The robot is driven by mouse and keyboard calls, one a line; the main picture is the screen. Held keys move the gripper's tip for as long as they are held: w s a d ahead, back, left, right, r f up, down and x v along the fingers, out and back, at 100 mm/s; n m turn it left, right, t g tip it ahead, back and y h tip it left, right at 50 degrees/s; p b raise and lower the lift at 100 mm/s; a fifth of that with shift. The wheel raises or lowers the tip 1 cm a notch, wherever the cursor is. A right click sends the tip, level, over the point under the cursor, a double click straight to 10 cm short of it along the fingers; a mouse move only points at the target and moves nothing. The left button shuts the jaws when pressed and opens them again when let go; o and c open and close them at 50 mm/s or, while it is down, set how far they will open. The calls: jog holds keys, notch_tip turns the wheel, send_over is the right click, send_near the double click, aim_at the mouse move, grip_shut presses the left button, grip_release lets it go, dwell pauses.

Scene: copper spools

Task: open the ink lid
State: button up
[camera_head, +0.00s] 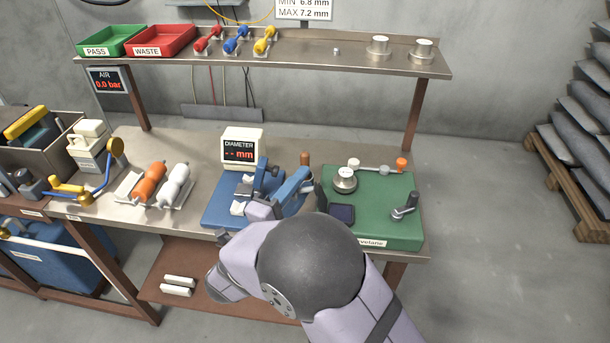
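The green bench unit (385,215) stands at the right end of the workbench. A dark blue square (342,213) lies at its front left, looking like an ink pad or its lid; I cannot tell which. A thin dark upright piece (320,195) is at its left edge; whether it is a raised lid or part of my gripper is unclear. My arm reaches in from the bottom right, its wrist just left of the green unit.
A diameter display (242,148) reads "-- mm". Orange and white spools (150,181) lie on a rack to the left. A grey crank (406,205) sits on the green unit's right.

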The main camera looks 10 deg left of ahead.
jog(key=shift+x, duration=1.05)
grip_shut()
jog(key=shift+d+r+m+g+b, duration=0.2)
jog(key=shift+d+m+b, duration=0.15)
jog(key=shift+m+b, duration=0.3)
jog(key=shift+d+r+m+g+b, duration=0.2)
jog(key=shift+d+m+b, duration=0.1)
jog(key=shift+m+b, duration=0.35)
